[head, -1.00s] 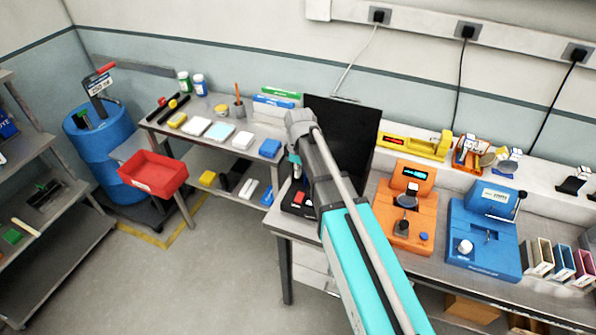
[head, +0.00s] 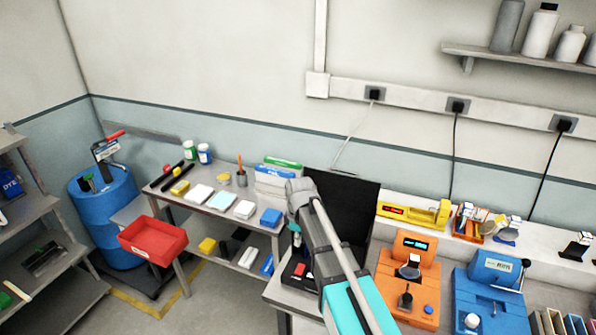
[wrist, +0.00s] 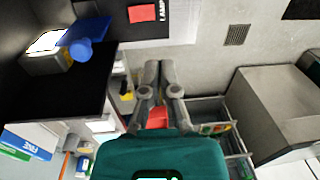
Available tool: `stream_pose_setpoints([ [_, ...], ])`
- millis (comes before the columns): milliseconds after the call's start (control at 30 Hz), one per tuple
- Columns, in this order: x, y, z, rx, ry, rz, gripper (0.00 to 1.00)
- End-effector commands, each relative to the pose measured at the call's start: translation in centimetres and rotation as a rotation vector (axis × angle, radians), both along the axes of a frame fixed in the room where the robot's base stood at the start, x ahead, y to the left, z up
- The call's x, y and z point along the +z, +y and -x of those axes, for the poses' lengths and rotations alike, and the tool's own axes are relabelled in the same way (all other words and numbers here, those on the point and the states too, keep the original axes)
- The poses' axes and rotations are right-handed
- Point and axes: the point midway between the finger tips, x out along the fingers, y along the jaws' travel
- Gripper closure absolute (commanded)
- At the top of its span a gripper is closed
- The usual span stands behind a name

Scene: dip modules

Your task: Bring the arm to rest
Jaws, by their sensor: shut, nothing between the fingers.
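My arm, teal and grey, reaches up from the bottom middle of the head view, in front of the bench with the dark screen (head: 345,205). My gripper (wrist: 158,64) shows in the wrist view with its two grey fingers together and nothing between them. The fingers stand over floor and furniture edges, apart from any object I can make out.
An orange machine (head: 405,283) and a blue machine (head: 490,290) stand on the bench right of my arm. A red bin (head: 152,241) and a blue drum (head: 102,215) are at left. A wall shelf (head: 520,58) holds bottles.

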Motion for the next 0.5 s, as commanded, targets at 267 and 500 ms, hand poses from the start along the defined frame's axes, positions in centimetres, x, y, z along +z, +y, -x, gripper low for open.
stream_pose_setpoints([
  [267, -0.7, -1.9, 1.3, -0.101, -0.004, 0.008, 1.00],
  [500, -2.6, -7.3, 5.1, -0.421, -0.016, 0.032, 1.00],
])
